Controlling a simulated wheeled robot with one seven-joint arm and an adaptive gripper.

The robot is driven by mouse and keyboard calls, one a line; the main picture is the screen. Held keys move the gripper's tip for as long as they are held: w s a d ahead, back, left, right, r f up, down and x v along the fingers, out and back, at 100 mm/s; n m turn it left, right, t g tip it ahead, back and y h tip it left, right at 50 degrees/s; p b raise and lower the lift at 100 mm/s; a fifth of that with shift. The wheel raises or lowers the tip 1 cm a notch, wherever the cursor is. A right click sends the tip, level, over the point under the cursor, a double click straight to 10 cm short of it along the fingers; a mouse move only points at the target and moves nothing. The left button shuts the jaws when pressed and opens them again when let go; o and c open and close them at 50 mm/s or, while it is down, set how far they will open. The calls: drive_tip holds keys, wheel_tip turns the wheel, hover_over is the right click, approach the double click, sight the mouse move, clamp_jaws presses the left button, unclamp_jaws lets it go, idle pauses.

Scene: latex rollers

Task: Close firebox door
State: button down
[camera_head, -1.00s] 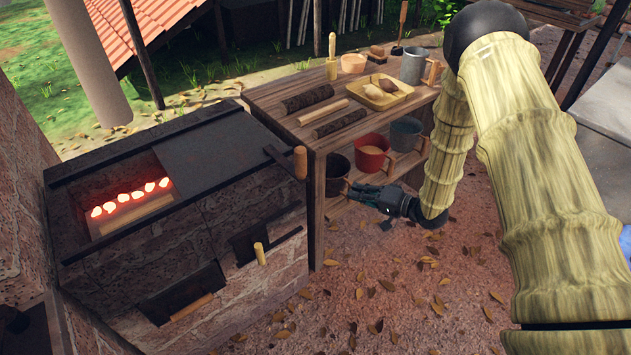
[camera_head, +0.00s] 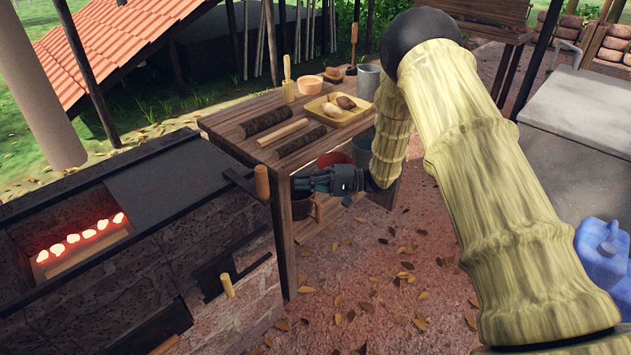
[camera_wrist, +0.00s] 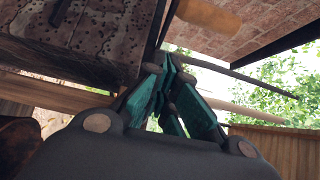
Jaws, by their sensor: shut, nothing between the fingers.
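The brick stove (camera_head: 160,270) stands at the left in the head view. A dark flat metal plate (camera_head: 165,180) covers part of its top, and glowing coals (camera_head: 80,238) show in the uncovered opening to the left. A bar with an upright wooden handle (camera_head: 262,182) is at the plate's right end. Which part is the firebox door I cannot tell for sure. A smaller wooden handle (camera_head: 227,285) sits by an opening in the stove front. My gripper (camera_head: 305,180) is shut and empty, right of the upright handle and apart from it. Its closed fingers also show in the wrist view (camera_wrist: 170,95).
A wooden table (camera_head: 240,130) right of the stove bears logs (camera_head: 265,122) and a tray (camera_head: 345,117). Pots, one red (camera_head: 335,158), stand on its lower shelf. Leaf-strewn ground (camera_head: 390,290) in front is free. A blue jug (camera_head: 603,250) is at the right.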

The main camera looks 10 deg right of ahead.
drive_tip(key=s+a, duration=0.1)
drive_tip(key=a, duration=0.6)
drive_tip(key=shift+s+p, duration=0.3)
drive_tip(key=shift+s, duration=0.05)
drive_tip(key=shift+a, duration=0.15)
